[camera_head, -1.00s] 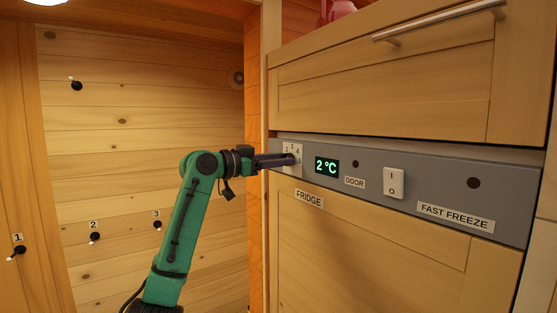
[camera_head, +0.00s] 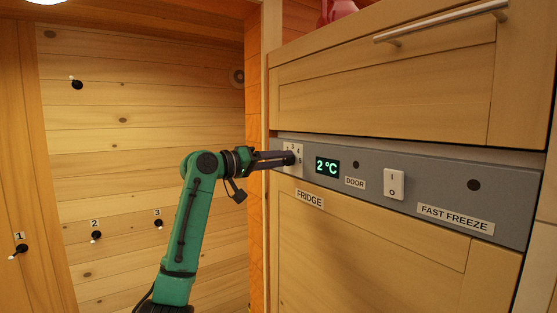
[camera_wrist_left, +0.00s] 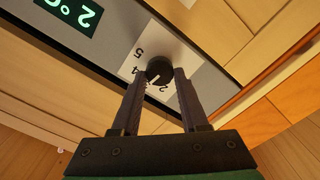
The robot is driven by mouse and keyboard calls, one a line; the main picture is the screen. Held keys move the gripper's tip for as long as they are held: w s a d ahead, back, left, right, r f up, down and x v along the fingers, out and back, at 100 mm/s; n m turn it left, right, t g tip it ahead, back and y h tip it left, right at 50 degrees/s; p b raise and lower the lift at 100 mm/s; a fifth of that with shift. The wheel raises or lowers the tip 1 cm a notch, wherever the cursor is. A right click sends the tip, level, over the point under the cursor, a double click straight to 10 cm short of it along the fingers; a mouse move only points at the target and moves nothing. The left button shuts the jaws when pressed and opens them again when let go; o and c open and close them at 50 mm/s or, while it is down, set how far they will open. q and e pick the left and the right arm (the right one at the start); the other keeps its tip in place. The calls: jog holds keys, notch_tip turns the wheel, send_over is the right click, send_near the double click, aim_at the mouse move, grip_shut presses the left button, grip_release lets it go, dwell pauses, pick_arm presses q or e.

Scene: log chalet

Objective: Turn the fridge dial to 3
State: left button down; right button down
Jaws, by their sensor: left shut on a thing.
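The fridge dial (camera_wrist_left: 159,69) is a round black knob with a white pointer line, on a white plate with numbers (camera_wrist_left: 195,76) in the left wrist view. My left gripper (camera_wrist_left: 160,77) is shut on the dial, one finger on each side. The pointer slants down-left in that view, towards the part of the scale between 4 and 2; the 3 is hidden by a finger. The green display (camera_head: 327,167) reads 2 °C. My right gripper is not in view.
The grey control panel (camera_head: 430,185) also bears a white rocker switch (camera_head: 394,184), a DOOR lamp and a FAST FREEZE lamp (camera_head: 474,185), both dark. A drawer front with a bar handle (camera_head: 440,21) is above.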

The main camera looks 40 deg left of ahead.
pick_arm(q)
jog(key=shift+r+n, duration=0.1)
jog(key=shift+n, duration=0.7)
jog(key=c, duration=0.6)
grip_release()
jog(key=shift+o, duration=0.9)
jog(key=shift+w, duration=0.15)
